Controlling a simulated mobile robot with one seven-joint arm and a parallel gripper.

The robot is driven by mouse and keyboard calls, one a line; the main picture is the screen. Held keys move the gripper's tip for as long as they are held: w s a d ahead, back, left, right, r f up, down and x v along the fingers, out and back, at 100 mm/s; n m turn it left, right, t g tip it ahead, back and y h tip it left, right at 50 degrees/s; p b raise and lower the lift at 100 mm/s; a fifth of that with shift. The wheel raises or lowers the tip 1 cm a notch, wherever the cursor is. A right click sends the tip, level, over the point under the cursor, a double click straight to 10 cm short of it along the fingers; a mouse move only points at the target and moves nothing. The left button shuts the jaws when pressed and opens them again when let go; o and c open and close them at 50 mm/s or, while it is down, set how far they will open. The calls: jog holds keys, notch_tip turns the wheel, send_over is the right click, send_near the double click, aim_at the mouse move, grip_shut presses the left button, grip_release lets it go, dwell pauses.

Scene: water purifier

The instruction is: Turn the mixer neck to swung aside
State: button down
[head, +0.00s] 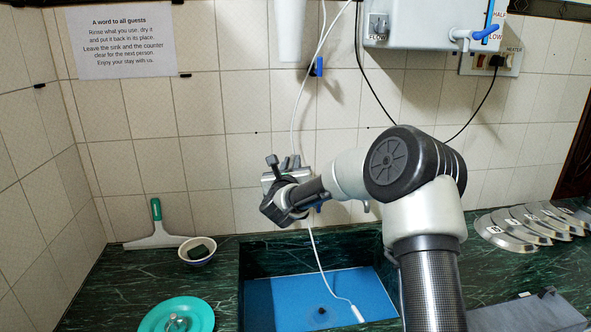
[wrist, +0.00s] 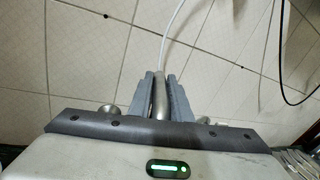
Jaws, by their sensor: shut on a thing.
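The mixer neck (wrist: 160,100) is a grey metal tube in the wrist view, standing between the two grey fingers of my gripper (wrist: 160,82). My gripper is shut on it, with one finger along each side. In the head view my gripper (head: 285,172) is at the tiled wall above the back edge of the sink and hides most of the mixer. Rounded metal parts (wrist: 110,110) show on either side of the fingers in the wrist view, partly covered by my gripper's body.
A white hose (head: 299,100) runs down past my gripper into the sink (head: 260,300), which has a blue bottom. A squeegee (head: 157,225), bowl (head: 197,256) and turquoise lid (head: 180,312) lie left. Several metal lids (head: 505,232) lie right. The purifier (head: 420,25) hangs above.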

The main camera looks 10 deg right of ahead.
jog(key=w+a+m+g+h, duration=0.1)
jog(key=m+g+h, duration=0.1)
jog(key=h, duration=0.1)
jog(key=w+a+m+g+h+b, duration=0.1)
jog(key=a+m+g+h, duration=0.1)
jog(key=m+h, duration=0.1)
jog(key=w+a+r+m+g+h, duration=0.1)
jog(key=a+m+g+h, duration=0.1)
jog(key=h, duration=0.2)
jog(key=shift+w+m+g+b, duration=0.15)
jog(key=shift+m+g+b, duration=0.15)
jog(key=shift+m+b, duration=0.1)
jog(key=shift+d+f+p, duration=0.1)
jog(key=shift+f+p, duration=0.05)
jog(key=shift+p, duration=0.2)
jog(key=shift+f+g+h, duration=0.1)
jog(key=shift+g+h, duration=0.2)
jog(key=shift+g, duration=0.1)
jog(key=c, duration=1.7)
grip_release()
jog(key=shift+f, duration=0.1)
jog(key=shift+o, duration=0.2)
jog(key=shift+f, duration=0.1)
